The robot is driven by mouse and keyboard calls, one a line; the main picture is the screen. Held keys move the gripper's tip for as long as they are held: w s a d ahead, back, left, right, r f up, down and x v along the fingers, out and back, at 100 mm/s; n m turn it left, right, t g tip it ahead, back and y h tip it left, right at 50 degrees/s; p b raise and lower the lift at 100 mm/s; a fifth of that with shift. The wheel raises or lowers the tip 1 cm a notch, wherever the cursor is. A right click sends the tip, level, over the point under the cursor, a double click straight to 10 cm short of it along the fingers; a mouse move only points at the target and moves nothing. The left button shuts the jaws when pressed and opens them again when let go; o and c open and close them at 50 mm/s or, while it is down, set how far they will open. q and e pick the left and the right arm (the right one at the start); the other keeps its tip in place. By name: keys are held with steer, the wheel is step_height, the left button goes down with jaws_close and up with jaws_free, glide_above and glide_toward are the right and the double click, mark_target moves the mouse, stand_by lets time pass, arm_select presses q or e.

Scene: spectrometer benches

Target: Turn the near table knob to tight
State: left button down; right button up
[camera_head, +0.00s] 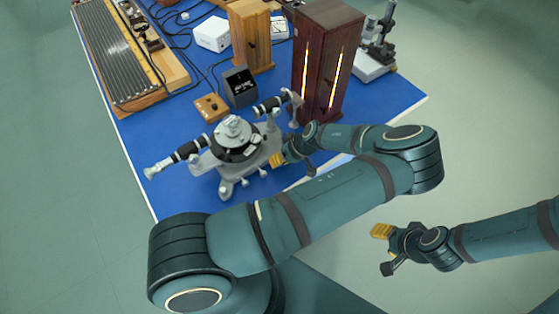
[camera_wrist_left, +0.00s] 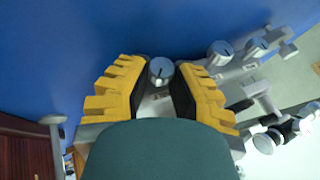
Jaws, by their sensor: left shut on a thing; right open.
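The spectrometer (camera_head: 232,140) stands on the blue bench top, with a round grey table in its middle and black-barrelled tubes to either side. My left gripper (camera_head: 280,158) is at the right side of its middle. In the left wrist view, a small grey knob (camera_wrist_left: 160,71) with a dark line on its face sits between the two yellow-padded fingers, which are shut on it. Two similar grey knobs (camera_wrist_left: 220,52) are to the right, apart from the fingers. In the head view the held knob is hidden by the gripper. My right gripper (camera_head: 385,245) is open and empty, off the bench.
A dark wooden lamp housing (camera_head: 322,60) with glowing slits stands close behind my left gripper. A black meter box (camera_head: 240,87) and a small wooden box (camera_head: 211,107) stand behind the spectrometer. The blue bench top (camera_head: 395,97) is bare at the right. Open floor lies in front.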

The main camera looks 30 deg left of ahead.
arm_select(q)
steer(key=g+y+b, duration=0.1)
steer(key=g+b, duration=0.1)
steer(key=b, duration=0.1)
steer(key=f+m+g+y+b, duration=0.1)
steer(key=g+y+b, duration=0.1)
steer(key=g+b, duration=0.1)
steer(key=shift+w+d+g+b, duration=0.1)
steer(key=shift+w+g+b, duration=0.15)
steer(key=shift+b, duration=0.4)
steer(key=shift+s+m+g+y+b, duration=0.1)
steer(key=shift+m+g+y+b, duration=0.4)
steer(key=shift+g+b, duration=0.4)
steer(key=shift+r, duration=0.1)
steer(key=c, duration=0.8)
jaws_free()
steer(key=shift+s, duration=0.1)
steer(key=shift+d, duration=0.1)
steer(key=shift+w+d, duration=0.15)
steer(key=shift+w, duration=0.15)
steer(key=v, duration=0.6)
steer(key=shift+s+r, duration=0.1)
steer(key=shift+r, duration=0.05)
steer(key=shift+v, duration=0.8)
steer(key=shift+r, duration=0.15)
